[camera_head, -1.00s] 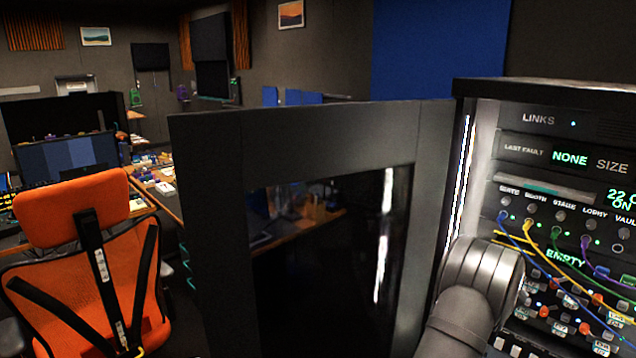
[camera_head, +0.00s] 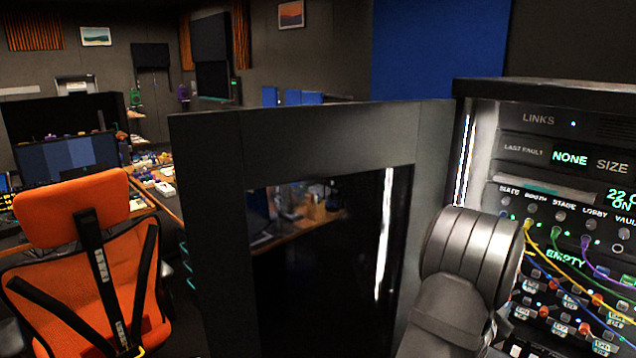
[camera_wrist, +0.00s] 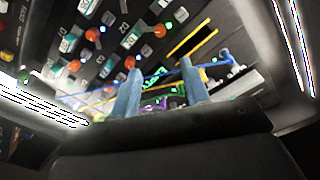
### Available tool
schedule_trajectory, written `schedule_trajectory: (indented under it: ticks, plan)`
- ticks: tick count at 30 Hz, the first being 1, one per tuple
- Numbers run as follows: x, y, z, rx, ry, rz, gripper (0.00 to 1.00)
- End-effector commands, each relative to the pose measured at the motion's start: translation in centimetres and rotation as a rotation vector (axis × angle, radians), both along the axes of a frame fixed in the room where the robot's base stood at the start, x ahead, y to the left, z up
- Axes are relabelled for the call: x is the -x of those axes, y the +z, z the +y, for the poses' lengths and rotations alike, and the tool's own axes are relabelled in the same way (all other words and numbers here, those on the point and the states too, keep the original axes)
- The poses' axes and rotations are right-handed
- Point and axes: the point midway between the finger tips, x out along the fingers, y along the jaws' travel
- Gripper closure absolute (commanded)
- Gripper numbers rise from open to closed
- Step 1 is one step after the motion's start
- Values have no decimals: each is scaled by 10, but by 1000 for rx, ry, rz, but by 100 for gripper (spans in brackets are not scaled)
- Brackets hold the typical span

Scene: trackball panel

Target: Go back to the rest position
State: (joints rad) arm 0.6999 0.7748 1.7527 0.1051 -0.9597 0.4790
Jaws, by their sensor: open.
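My gripper (camera_wrist: 158,85) shows in the wrist view as two blue-grey fingers standing apart, open, with nothing seen between them but the panel behind. The panel (camera_wrist: 110,50) fills the upper part of that view, with knobs, lit labels and coloured cables. In the head view my grey arm link stands in front of the left side of the rack panel (camera_head: 570,205). My gripper is out of sight in the head view. No trackball can be made out in either view.
An open dark cabinet door (camera_head: 210,215) with a glass pane stands left of my arm. Blue, yellow, green and purple cables (camera_head: 560,258) hang across the panel. An orange chair (camera_head: 75,210) and a cluttered desk (camera_head: 150,180) are further left.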

Motion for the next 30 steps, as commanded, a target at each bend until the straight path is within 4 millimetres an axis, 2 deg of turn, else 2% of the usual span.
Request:
schedule_trajectory:
  ticks: [4,5,30]
  plan:
    - [16,0,16,-1,1,1,58]
    - [15,0,15,1,-1,-1,58]
    - [-86,-1,-86,1,0,1,58]
